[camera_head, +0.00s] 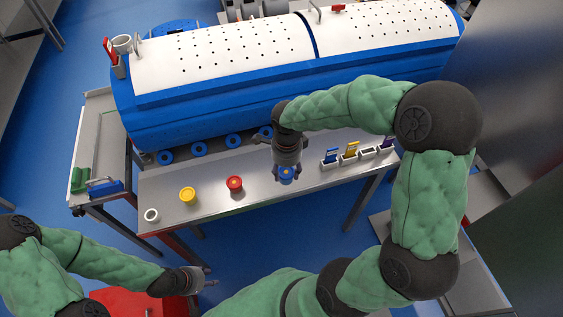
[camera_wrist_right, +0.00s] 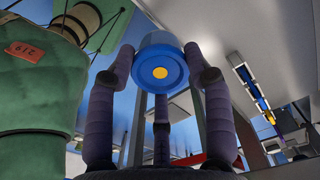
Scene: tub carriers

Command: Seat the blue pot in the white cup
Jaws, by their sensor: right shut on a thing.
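The blue pot (camera_head: 286,171) has a yellow dot on its end and is held in my right gripper (camera_head: 286,176), over the front part of the metal table. In the right wrist view the blue pot (camera_wrist_right: 160,66) sits between the dark fingers of my right gripper (camera_wrist_right: 160,85). The white cup (camera_head: 152,215) is a small ring at the table's left end, its opening facing up and looking empty. It is well to the left of my right gripper. My left gripper (camera_head: 205,279) is open and empty, in front of the table at lower left.
A yellow pot (camera_head: 188,194) and a red pot (camera_head: 235,183) stand on the table (camera_head: 212,205) between the white cup and my right gripper. Small white bins (camera_head: 367,153) with coloured cards stand at the right. A large blue and white perforated drum (camera_head: 290,60) lies behind.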

